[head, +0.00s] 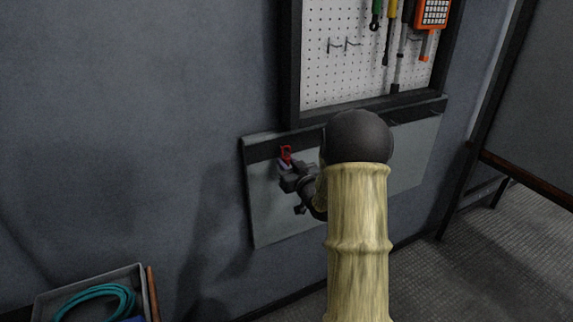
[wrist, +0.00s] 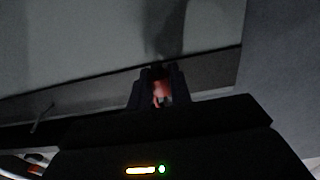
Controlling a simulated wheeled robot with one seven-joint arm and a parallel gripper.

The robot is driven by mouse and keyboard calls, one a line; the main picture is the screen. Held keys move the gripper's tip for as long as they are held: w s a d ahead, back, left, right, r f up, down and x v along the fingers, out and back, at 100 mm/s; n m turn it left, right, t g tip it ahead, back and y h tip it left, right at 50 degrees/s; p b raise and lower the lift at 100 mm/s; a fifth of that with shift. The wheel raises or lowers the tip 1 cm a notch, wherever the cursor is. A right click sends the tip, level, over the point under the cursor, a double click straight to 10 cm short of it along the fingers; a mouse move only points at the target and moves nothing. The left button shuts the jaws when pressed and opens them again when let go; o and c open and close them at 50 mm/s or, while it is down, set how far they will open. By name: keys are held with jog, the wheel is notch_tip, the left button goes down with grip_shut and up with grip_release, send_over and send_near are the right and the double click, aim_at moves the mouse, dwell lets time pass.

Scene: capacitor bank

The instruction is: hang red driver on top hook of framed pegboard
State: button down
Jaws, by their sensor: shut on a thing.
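The red driver (head: 286,154) shows as a small red piece at the tip of my gripper (head: 288,168) in the head view. In the wrist view, a red part of it (wrist: 162,93) sits between the two dark fingers of my gripper (wrist: 160,88), which is shut on it. The rest of the driver is hidden or too dark to tell. The framed pegboard (head: 318,75) is above and to the right of my gripper, with bare hooks (head: 345,45) at its left part. Its upper part is cut off by the picture edge. My gripper is apart from the pegboard, below its lower frame.
A grey panel (head: 262,215) with a dark top edge is below the pegboard, behind my gripper. Several tools and an orange device (head: 433,12) hang on the right of the board. A grey tray (head: 45,305) with a teal cable (head: 95,290) stands at lower left.

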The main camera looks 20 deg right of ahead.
jog(key=shift+s+r, duration=0.1)
jog(key=shift+s, duration=0.15)
jog(key=shift+s+b, duration=0.55)
jog(key=shift+s, duration=0.85)
jog(key=shift+d, duration=0.1)
jog(key=s+b, duration=0.2)
jog(key=s, duration=0.7)
jog(key=shift+d, duration=0.1)
dwell(0.5)
jog(key=w+a+f+n+y, duration=0.1)
jog(key=a+f+y, duration=0.1)
jog(key=a+f, duration=0.7)
jog(key=w+a+f+n+y, duration=0.2)
jog(key=a+f, duration=0.6)
jog(key=f, duration=0.6)
jog(key=shift+w+a+g+y, duration=0.2)
jog(key=shift+a+g+y, duration=0.1)
jog(key=shift+a+g, duration=0.1)
